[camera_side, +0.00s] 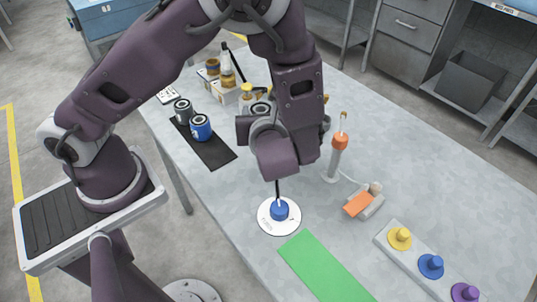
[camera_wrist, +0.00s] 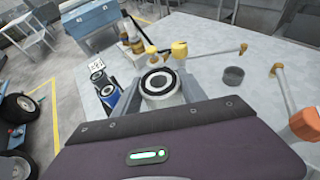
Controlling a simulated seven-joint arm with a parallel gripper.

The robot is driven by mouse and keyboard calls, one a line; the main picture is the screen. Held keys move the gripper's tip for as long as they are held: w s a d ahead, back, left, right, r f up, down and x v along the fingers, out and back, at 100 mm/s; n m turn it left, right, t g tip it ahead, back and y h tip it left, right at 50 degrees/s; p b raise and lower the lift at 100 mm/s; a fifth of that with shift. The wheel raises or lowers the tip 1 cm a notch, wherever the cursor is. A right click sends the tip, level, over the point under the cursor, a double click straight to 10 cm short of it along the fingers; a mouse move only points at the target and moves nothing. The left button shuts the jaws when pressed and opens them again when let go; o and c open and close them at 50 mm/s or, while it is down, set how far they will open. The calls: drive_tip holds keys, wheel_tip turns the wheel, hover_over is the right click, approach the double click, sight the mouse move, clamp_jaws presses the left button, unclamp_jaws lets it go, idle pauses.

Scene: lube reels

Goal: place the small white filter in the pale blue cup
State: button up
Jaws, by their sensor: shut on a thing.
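The small white filter (camera_wrist: 161,97) is a short white cylinder with a black ring on its top. In the wrist view it stands between the two grey fingers of my gripper (camera_wrist: 160,92), which are shut on it. In the side view my gripper (camera_side: 262,122) is mostly hidden behind my own arm. Only the ringed top of the filter (camera_side: 262,107) shows there, above the table. I cannot make out a pale blue cup in either view. A dark grey round cup (camera_wrist: 233,75) stands on the table right of the filter in the wrist view.
Blue can (camera_side: 201,128) and dark can (camera_side: 183,110) stand on a black mat (camera_side: 216,155). Amber bottles (camera_side: 213,68) are behind. An orange-topped dispenser (camera_side: 339,143), white disc (camera_side: 268,225), green mat (camera_side: 322,268) and knob tray (camera_side: 391,251) occupy the table.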

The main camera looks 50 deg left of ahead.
drive_tip(key=shift+m+t+h, duration=0.3)
drive_tip(key=shift+m+t, duration=0.3)
drive_tip(key=shift+t, duration=0.1)
drive_tip(key=d+f, duration=0.1)
drive_tip(key=f, duration=0.2)
drive_tip(key=w+d+f, duration=0.1)
drive_tip(key=f, duration=0.2)
drive_tip(key=w+d+f, duration=0.1)
drive_tip(key=f, duration=0.2)
drive_tip(key=shift+d+f, duration=0.1)
drive_tip(key=shift+d, duration=0.25)
drive_tip(key=shift+f, duration=0.15)
drive_tip(key=o, duration=1.5)
drive_tip(key=shift+o, duration=0.2)
